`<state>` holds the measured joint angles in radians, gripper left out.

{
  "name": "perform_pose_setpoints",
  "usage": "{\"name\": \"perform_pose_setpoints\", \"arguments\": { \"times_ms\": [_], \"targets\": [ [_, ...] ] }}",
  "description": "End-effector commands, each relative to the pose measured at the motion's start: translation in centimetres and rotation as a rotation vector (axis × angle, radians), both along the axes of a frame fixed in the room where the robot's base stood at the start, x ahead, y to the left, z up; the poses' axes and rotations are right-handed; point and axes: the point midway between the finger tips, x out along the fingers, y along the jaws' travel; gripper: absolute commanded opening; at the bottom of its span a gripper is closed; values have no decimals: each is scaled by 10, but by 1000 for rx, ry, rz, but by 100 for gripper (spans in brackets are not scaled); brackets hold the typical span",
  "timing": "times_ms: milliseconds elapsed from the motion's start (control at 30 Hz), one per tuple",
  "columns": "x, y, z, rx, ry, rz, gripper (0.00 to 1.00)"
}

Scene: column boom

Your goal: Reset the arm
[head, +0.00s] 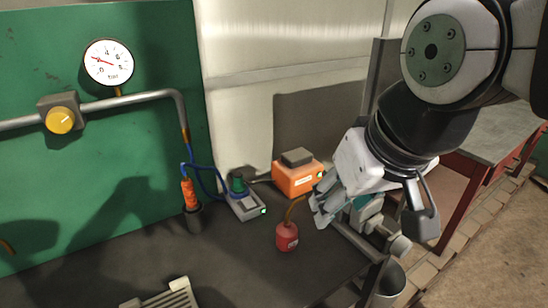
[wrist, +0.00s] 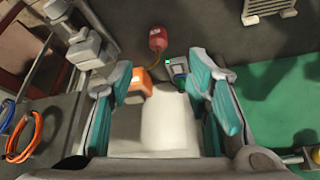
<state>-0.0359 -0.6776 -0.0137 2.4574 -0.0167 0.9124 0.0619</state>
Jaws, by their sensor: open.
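My gripper (head: 368,212) hangs at the right of the head view, over the right end of the dark workbench (head: 226,277). In the wrist view my gripper (wrist: 168,108) has its two teal-padded fingers spread wide apart. Nothing is held between them. My arm comes in from the upper right of the head view and hides part of the area behind it.
A red oil can (head: 287,237) and an orange box (head: 297,177) stand just left of my gripper. A grey device with a green top (head: 242,200) and an orange tool in a dark cup (head: 190,196) are farther left. A gauge (head: 108,62) hangs on the green panel.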

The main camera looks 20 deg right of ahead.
Motion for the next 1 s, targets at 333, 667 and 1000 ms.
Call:
{"name": "perform_pose_setpoints", "arguments": {
  "times_ms": [333, 667, 1000],
  "targets": [
    [-20, -4, -10, -25, -15, 29, 45],
    [-20, -3, -9, -25, -15, 28, 45],
    [-19, -3, -9, -25, -15, 27, 33]
  ]
}}
